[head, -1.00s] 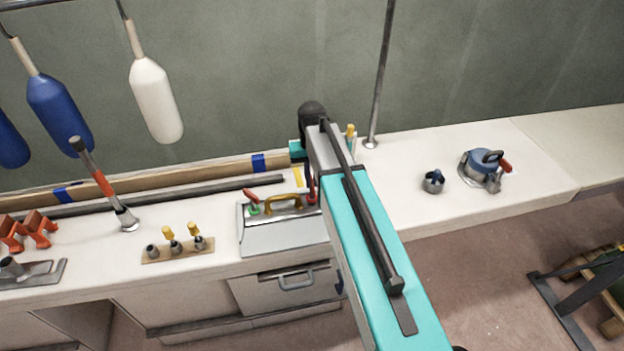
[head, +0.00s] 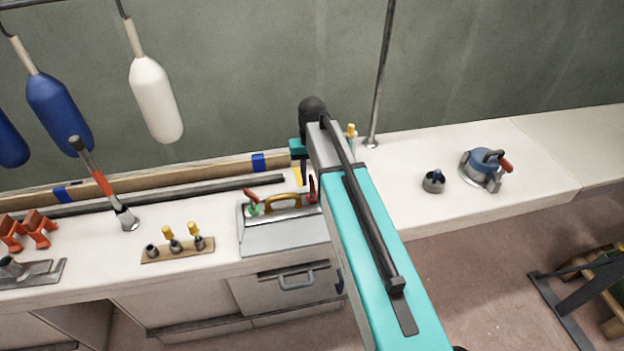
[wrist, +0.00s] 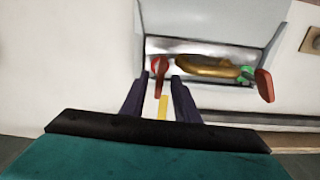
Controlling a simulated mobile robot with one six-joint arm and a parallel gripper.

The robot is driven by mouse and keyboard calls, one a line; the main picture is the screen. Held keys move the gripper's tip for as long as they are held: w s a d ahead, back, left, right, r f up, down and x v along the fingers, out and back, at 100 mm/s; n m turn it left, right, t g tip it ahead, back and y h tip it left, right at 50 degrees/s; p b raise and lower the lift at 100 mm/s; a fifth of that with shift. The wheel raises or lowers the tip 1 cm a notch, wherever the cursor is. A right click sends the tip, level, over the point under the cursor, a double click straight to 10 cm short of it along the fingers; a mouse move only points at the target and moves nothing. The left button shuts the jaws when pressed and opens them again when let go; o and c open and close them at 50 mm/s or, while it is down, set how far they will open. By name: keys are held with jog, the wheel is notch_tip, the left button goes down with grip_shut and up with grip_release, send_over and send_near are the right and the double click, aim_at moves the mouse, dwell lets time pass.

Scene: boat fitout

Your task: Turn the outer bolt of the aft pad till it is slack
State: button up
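My gripper (wrist: 160,82) is open, with two dark fingers pointing at a grey tool tray (wrist: 205,52). A red upright handle (wrist: 159,66) stands at the tray's edge, between or just beyond the fingertips; I cannot tell if they touch it. In the head view, my arm hides most of the gripper, which is over the back of the tray (head: 285,238). The red handle (head: 312,187) shows beside my arm. I cannot make out which fitting is the aft pad, or its outer bolt.
The tray also holds a brass handle (head: 284,201) and a red-and-green tool (head: 252,202). Left of it are a wooden board (head: 178,256) with several sockets and an orange-banded post (head: 103,184). A blue-topped fitting (head: 484,165) and a small cup (head: 433,182) stand right.

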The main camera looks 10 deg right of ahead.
notch_tip(320, 180, up, 13)
jog(key=b, duration=0.2)
jog(key=shift+f, duration=0.15)
dwell(0.5)
jog(key=shift+s, duration=0.15)
dwell(0.3)
